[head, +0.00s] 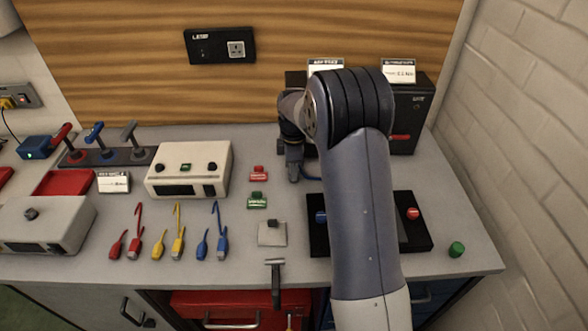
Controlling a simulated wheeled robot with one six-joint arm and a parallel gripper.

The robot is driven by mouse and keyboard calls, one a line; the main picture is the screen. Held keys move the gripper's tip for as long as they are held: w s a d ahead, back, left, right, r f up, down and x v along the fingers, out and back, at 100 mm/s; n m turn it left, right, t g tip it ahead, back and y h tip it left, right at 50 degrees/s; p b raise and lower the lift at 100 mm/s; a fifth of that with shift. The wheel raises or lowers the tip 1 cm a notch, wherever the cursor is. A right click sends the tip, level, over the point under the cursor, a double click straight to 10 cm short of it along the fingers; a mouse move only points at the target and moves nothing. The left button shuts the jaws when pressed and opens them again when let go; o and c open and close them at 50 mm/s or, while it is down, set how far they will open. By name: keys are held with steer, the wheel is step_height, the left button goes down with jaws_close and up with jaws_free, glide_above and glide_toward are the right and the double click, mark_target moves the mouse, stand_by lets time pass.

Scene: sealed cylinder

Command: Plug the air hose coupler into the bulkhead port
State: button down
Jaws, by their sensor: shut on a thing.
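My gripper (293,172) points down over the back right of the bench, just in front of the black box (411,115) by the wall. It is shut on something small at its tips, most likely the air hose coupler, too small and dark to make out. A short piece of blue hose (312,179) shows just right of the tips. My arm hides much of the black box's front, and I cannot make out the bulkhead port. A red part (400,137) shows on the box's front, and white label cards (398,71) stand on top.
A black tray (418,239) with a blue and a red piece lies partly under my arm; a green cap (456,249) is at its right. A brick wall bounds the right.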

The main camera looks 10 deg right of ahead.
steer(key=shift+r+p, duration=1.9)
steer(key=shift+r, duration=0.9)
